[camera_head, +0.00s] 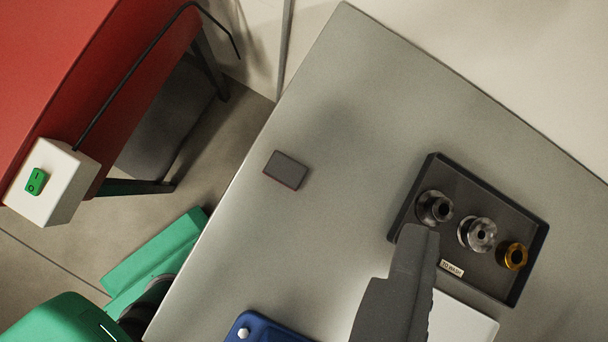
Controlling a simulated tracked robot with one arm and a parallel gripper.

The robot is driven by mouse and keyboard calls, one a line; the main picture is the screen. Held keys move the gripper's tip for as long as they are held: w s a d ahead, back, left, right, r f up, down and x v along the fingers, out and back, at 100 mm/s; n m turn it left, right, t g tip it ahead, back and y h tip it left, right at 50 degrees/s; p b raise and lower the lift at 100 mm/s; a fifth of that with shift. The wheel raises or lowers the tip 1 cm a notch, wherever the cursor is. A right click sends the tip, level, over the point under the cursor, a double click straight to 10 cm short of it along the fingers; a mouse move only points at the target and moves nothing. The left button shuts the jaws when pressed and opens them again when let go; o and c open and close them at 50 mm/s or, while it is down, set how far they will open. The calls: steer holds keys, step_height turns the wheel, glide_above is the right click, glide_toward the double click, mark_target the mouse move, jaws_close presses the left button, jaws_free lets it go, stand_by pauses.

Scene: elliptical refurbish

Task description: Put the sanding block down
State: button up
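The sanding block (285,170) appears to be the small dark grey block with a thin reddish lower edge. It lies flat on the grey tabletop (335,140), left of the middle of the view, with nothing touching it. My gripper (417,235) is the dark grey shape rising from the bottom edge, to the lower right of the block and apart from it. Only one finger-like outline shows, so its opening cannot be told. I see nothing held at its tip.
A dark tray (530,275) with three spool-like parts, dark, silver and gold, stands at the right, labelled "TO WASH". A blue object (262,329) and white panel (462,322) are at the bottom. A red bench (75,60) with a white switch box (52,184) stands left, across a gap.

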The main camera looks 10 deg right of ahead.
steer(key=s+d+r+m+t, duration=0.1)
steer(key=s+r+m+t, duration=0.2)
steer(key=r, duration=0.6)
steer(key=s+d+r+m+t, duration=0.2)
steer(key=s+r+m, duration=0.4)
steer(key=r, duration=0.3)
steer(key=shift+s+t+h, duration=0.3)
steer(key=shift+s+t, duration=0.35)
steer(key=shift+t, duration=0.05)
steer(key=shift+w+d, duration=0.1)
steer(key=shift+d, duration=0.05)
